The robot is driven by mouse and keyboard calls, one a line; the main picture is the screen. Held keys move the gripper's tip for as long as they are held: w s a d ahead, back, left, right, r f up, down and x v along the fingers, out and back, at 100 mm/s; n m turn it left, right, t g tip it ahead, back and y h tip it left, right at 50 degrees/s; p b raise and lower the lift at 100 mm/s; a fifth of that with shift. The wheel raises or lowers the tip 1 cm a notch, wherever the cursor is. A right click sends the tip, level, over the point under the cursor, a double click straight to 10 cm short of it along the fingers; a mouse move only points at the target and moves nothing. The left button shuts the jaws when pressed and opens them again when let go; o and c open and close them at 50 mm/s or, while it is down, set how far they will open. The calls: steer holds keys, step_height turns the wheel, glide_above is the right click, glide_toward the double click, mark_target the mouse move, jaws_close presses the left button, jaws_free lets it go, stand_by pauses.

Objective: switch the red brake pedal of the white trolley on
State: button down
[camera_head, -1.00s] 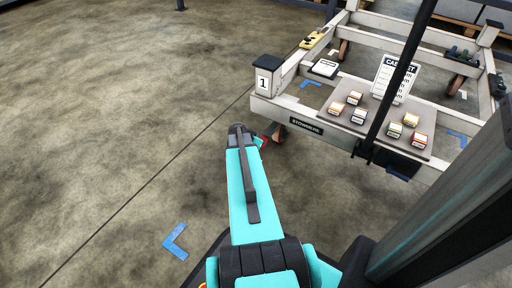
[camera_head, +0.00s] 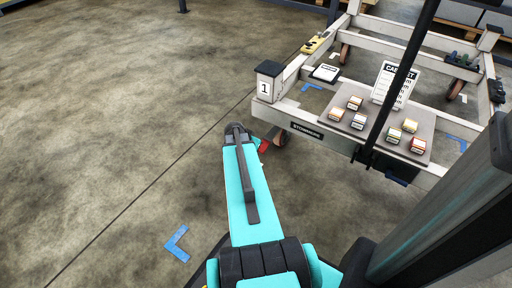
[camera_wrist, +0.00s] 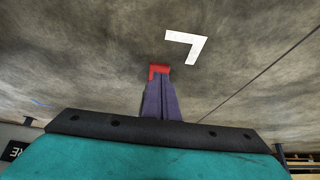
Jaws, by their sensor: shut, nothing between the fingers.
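The white trolley (camera_head: 300,113) stands at the upper right in the head view, with a "1" plate on its near corner post. The red brake pedal (camera_head: 264,146) shows beside the near caster wheel, just right of my arm's end. In the wrist view the red pedal (camera_wrist: 160,69) appears at the tips of my gripper (camera_wrist: 159,82), which is shut and empty. The fingers overlap part of the pedal; I cannot tell whether they touch it. The head view hides my gripper behind the arm. The pedal's tilt is not clear.
A tray (camera_head: 346,128) with small boxes and a white sign card (camera_head: 391,84) lies on the trolley. A dark pole crosses in front of it. A blue floor mark (camera_head: 177,244) lies left of my arm. The floor at left is clear.

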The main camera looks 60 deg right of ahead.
steer(key=a+f+p+v, duration=0.1)
steer(key=p+v, duration=0.1)
steer(key=v, duration=0.6)
steer(key=shift+a, duration=0.25)
steer(key=w+a+r+n+y+p, duration=0.1)
steer(key=w+a+r+n+p, duration=0.1)
steer(key=a+p, duration=0.55)
steer(key=w+a+r+n+y+p, duration=0.15)
steer(key=a+p, duration=0.35)
steer(key=a, duration=0.5)
steer(key=w+a+r+n+p, duration=0.1)
steer(key=w+a+n+p, duration=0.15)
steer(key=a+p, duration=0.55)
steer(key=s+a+r+n+g+y+p, duration=0.1)
steer(key=s+a+n+g+y+p, duration=0.1)
steer(key=s+a+n+p, duration=0.3)
steer(key=s+a+r+n+g+y+p, duration=0.2)
steer(key=s+a+n+p, duration=0.3)
steer(key=s+a, duration=0.7)
steer(key=shift+s+a+n+g, duration=0.25)
steer(key=shift+a+n+g, duration=0.65)
steer(key=shift+a, duration=1.6)
